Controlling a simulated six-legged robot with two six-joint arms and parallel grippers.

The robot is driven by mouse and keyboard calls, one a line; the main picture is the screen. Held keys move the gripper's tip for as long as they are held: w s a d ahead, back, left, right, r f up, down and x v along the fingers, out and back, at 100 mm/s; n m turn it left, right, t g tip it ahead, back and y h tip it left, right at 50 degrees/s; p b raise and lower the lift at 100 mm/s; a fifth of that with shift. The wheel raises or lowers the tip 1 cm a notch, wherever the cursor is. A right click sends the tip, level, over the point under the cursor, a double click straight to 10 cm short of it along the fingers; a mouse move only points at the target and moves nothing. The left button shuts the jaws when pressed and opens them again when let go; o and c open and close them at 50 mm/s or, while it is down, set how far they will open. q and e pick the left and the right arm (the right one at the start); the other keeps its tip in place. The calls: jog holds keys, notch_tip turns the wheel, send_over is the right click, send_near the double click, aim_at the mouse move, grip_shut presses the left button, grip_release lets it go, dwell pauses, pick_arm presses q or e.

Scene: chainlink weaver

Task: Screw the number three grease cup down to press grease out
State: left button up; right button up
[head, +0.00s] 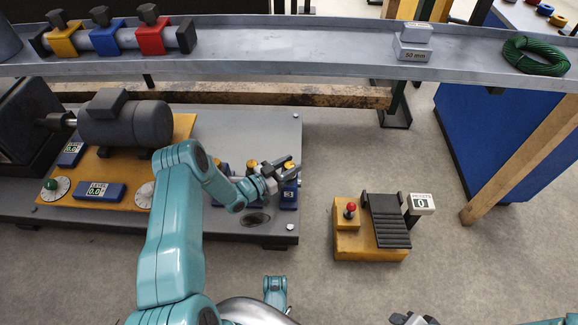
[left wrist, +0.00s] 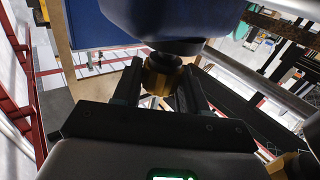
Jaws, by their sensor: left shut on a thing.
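The blue block marked 3 (head: 289,197) stands at the right end of a row of blue blocks on the grey machine base. My left gripper (head: 286,172) is over it, its fingers closed around the top. In the left wrist view a brass cup (left wrist: 161,75) sits between the two fingers (left wrist: 158,90), with a dark collar and a blue body beyond it. The gripper hides most of this cup in the head view. A part of what looks like my right gripper (head: 414,319) shows at the bottom edge, cut off.
A dark motor (head: 126,122) and a level display (head: 98,191) are left of my arm. A yellow box with a red-knobbed lever (head: 350,210) and black pedal (head: 387,219) stands on the floor at right. A grey shelf (head: 290,50) crosses behind.

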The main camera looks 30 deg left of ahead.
dwell(0.3)
pick_arm(q)
jog(key=o, duration=0.9)
jog(key=shift+p+v, duration=2.55)
jog(key=shift+v, duration=5.6)
pick_arm(e)
jog(key=s+r+g, duration=0.1)
jog(key=s+r, duration=0.2)
jog(key=r, duration=0.2)
jog(key=shift+s+a, duration=0.35)
pick_arm(q)
jog(key=shift+o, duration=0.3)
jog(key=shift+a, duration=0.1)
